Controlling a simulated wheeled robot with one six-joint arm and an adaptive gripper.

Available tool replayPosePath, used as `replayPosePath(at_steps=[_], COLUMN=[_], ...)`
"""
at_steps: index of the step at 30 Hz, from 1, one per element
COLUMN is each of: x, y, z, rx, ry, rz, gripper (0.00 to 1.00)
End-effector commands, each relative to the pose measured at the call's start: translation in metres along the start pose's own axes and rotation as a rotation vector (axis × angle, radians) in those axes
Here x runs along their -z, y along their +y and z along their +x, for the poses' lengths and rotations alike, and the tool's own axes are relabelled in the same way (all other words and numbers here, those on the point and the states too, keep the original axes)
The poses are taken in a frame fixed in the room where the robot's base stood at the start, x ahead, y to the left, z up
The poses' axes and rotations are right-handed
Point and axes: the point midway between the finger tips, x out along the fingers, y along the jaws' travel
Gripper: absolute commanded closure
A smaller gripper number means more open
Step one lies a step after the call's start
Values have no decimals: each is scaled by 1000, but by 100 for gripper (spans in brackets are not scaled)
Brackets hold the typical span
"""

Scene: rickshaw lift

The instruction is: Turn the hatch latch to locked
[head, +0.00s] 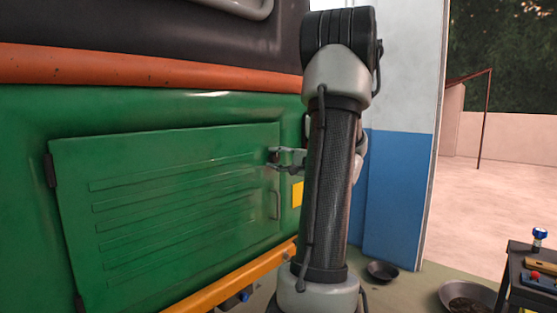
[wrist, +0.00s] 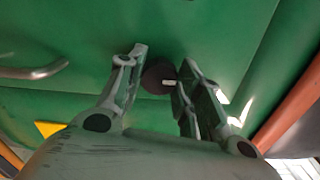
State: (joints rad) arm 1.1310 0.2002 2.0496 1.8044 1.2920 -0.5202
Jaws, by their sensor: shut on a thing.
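The green hatch (head: 150,225) with raised ribs lies flat against the vehicle's green side, hinged on its left edge. My gripper (head: 273,156) is at the hatch's right edge, above a small handle (head: 275,205). In the wrist view, my gripper (wrist: 164,66) has its two fingers on either side of the dark round latch (wrist: 155,75) and is shut on it. A short pale mark on the latch lies roughly sideways in that view, toward the right finger. The latch is mostly hidden by the gripper in the head view.
An orange rail (head: 230,280) runs below the hatch. A yellow label (head: 297,194) is right of the handle. A metal handle (wrist: 35,72) shows in the wrist view. A dark stand (head: 530,275) with small items and a pan (head: 468,296) are at lower right.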

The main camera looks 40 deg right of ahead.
Motion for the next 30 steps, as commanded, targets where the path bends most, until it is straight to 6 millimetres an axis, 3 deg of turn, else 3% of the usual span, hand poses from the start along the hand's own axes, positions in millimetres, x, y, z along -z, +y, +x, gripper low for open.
replayPosePath(at_steps=[14,15,18,30], x=[0,0,0,0], y=[1,1,1,0], z=[0,0,0,-8], rx=[-2,-2,-1,-1], ry=[-1,-1,0,1], rz=[-11,-11,-11,-11], gripper=[89,58,44,44])
